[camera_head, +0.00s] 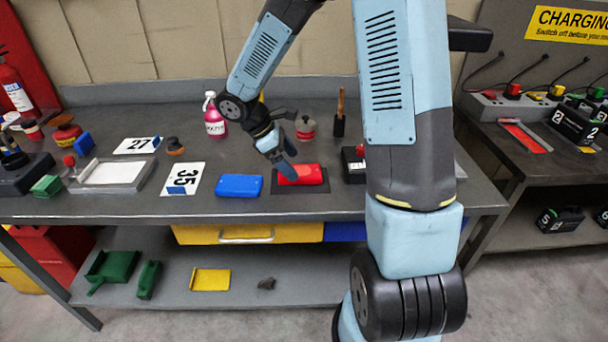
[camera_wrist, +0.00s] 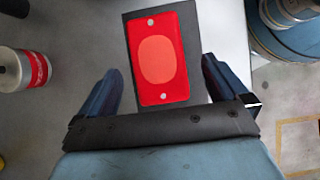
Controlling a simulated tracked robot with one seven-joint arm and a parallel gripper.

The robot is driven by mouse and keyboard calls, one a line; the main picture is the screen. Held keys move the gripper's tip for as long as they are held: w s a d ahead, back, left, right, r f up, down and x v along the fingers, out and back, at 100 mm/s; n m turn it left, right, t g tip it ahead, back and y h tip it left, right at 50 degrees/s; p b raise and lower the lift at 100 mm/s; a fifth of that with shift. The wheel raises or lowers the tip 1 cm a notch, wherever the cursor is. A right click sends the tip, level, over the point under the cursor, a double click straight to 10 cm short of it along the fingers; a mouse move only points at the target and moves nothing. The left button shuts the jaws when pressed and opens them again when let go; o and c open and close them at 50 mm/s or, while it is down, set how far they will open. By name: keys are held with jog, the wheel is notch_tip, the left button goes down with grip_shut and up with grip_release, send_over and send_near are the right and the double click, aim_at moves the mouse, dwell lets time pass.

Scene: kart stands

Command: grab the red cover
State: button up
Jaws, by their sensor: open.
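The red cover (camera_head: 300,175) lies on a dark mat (camera_head: 283,190) near the front edge of the grey workbench, right of a blue block. In the wrist view the cover (camera_wrist: 158,62) is a flat red rectangle with a lighter oval and small pale dots near its ends, on the dark mat (camera_wrist: 197,60). My gripper (camera_head: 288,170) is above the cover in the head view. In the wrist view my gripper (camera_wrist: 160,92) is open and empty, its two dark fingers on either side of the cover's near end. Whether they touch it cannot be told.
A blue block (camera_head: 239,185) lies just left of the mat. A black box (camera_head: 354,165) stands to the right. Behind are a pink bottle (camera_head: 214,118), a red-and-grey can (camera_head: 305,128) and a wooden-handled tool (camera_head: 340,115). Number cards and a grey tray (camera_head: 145,180) lie further left.

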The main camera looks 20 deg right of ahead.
aim_at(299, 171)
jog(key=shift+x, duration=1.95)
jog(key=c, duration=1.1)
